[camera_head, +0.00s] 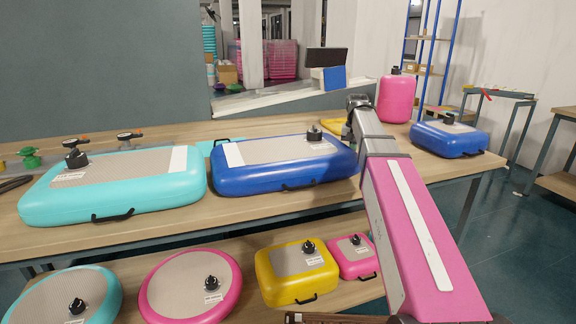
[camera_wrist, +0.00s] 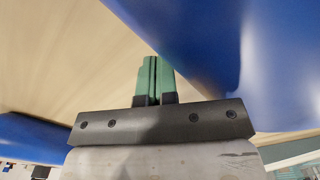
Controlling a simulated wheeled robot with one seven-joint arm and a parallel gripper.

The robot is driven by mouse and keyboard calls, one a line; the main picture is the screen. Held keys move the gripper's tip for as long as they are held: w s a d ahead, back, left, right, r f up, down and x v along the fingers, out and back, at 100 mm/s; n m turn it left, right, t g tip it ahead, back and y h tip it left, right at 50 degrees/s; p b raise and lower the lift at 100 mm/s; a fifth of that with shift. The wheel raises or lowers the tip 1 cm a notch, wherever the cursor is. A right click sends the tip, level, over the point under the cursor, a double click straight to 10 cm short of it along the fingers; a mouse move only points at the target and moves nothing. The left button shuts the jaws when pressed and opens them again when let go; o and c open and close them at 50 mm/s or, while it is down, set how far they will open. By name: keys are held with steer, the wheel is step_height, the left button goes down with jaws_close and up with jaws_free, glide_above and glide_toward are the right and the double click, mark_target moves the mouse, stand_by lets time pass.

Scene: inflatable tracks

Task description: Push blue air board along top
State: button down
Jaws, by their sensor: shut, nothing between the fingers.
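The large blue air board (camera_head: 285,172) with a grey top panel lies flat on the table top in the head view, right of the turquoise board. A smaller blue board (camera_head: 450,138) lies at the table's right end. My gripper's green fingers (camera_wrist: 155,85) are shut and empty in the wrist view, over the wooden table. A close blue surface (camera_wrist: 255,50) rises just right of the fingers, and another blue surface (camera_wrist: 35,140) shows at lower left. I cannot tell which board each is, or whether the fingers touch. My arm hides the fingertips in the head view.
A turquoise board (camera_head: 115,190) lies close left of the large blue board. A pink inflatable (camera_head: 397,98) stands behind, right of my arm. A yellow item (camera_head: 331,124) lies behind the blue board. The lower shelf holds several boards, including a yellow one (camera_head: 296,275).

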steer(key=shift+s+a, duration=0.35)
steer(key=shift+a, duration=0.45)
steer(key=shift+d, duration=0.1)
steer(key=shift+w+d, duration=0.3)
steer(key=shift+d, duration=0.4)
steer(key=shift+w+d, duration=0.3)
steer(key=shift+d, duration=0.4)
step_height(320, 180, up, 10)
stand_by(0.5)
